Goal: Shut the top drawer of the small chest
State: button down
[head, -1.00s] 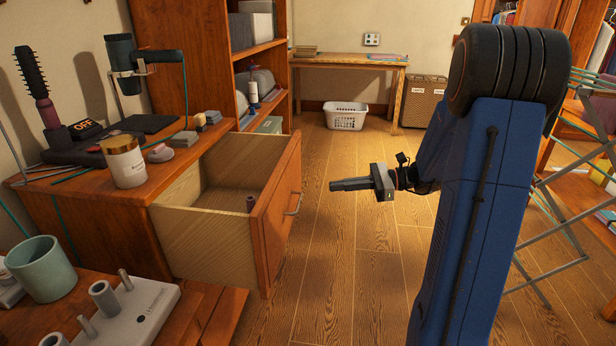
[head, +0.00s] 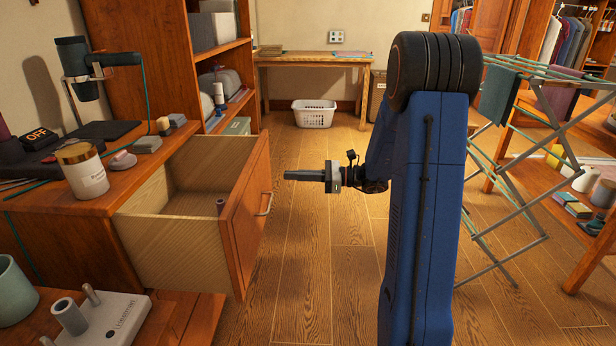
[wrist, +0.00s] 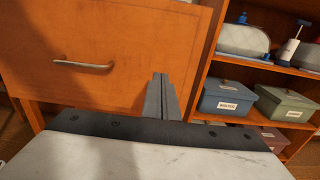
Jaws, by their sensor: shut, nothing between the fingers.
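The small chest (head: 75,235) stands at the left in the head view. The drawer's front panel (head: 246,222) carries a metal handle (head: 265,204) and faces right. My gripper (head: 288,175) is shut and empty, to the right of the drawer front and apart from it, pointing left towards it. In the wrist view, the shut fingers (wrist: 161,97) appear against the lower right part of the drawer front (wrist: 110,50), right of its handle (wrist: 83,65).
A bookcase (head: 160,50) stands behind the chest. A white laundry basket (head: 313,113) sits on the floor under a wooden table (head: 314,61) at the back. A drying rack (head: 535,120) stands at the right. The wooden floor (head: 330,270) around my gripper is clear.

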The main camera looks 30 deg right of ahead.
aim_at(266, 175)
jog(key=shift+x, duration=2.65)
jog(key=x, duration=2.4)
jog(key=shift+w+a+r, duration=0.1)
jog(key=shift+w+r, duration=0.05)
jog(key=shift+r, duration=0.05)
